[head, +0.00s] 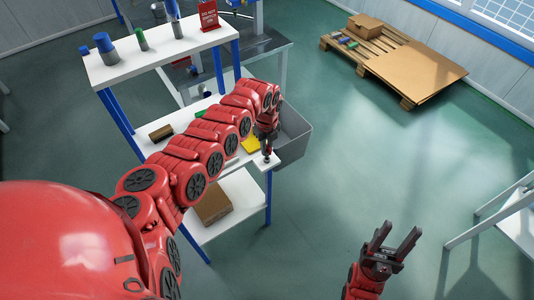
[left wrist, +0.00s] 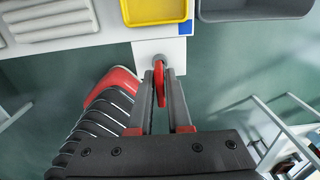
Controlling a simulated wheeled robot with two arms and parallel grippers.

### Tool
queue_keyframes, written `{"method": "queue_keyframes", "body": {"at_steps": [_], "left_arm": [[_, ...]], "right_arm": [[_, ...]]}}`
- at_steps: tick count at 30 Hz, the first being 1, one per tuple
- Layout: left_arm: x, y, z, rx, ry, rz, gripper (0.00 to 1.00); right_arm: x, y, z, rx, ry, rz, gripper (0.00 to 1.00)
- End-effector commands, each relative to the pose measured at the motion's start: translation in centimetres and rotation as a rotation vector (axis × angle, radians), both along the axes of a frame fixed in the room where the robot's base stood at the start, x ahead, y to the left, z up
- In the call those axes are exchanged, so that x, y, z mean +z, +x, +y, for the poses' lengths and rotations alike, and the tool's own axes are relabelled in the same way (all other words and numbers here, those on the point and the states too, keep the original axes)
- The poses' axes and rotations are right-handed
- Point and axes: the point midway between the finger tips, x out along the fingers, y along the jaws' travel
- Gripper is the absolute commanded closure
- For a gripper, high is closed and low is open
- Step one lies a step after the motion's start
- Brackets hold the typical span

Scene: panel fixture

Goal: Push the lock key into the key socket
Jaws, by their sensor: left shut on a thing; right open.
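My left gripper (head: 267,153) reaches down at the front right corner of the white shelf unit. In the left wrist view its two fingers (left wrist: 160,75) are shut on a flat red piece, which looks like the lock key (left wrist: 160,88). The red piece stands upright between the fingers and points at a small grey round part (left wrist: 160,62), which looks like the key socket, on a white plate (left wrist: 145,49). I cannot tell how deep the key sits in it. The head view hides the key. My right gripper (head: 400,234) is open and empty above the floor.
A yellow tray (left wrist: 155,11) and a grey bin (left wrist: 255,9) lie beyond the white plate. The grey bin (head: 294,140) hangs right of the shelf. A wooden pallet (head: 380,58) with boxes stands far back. A white table (head: 510,218) is at right; floor between is clear.

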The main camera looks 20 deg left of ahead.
Motion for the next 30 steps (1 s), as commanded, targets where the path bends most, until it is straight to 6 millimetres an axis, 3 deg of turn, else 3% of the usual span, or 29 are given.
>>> {"method": "queue_keyframes", "body": {"at_steps": [14,30], "left_arm": [[0.4,0.0,0.0,0.000,0.000,0.000,1.00],[4.9,-0.1,0.0,0.001,0.000,0.001,1.00]], "right_arm": [[0.4,0.0,0.0,0.000,0.000,0.000,0.50],[3.7,0.0,0.0,0.000,0.000,0.000,0.50]]}}
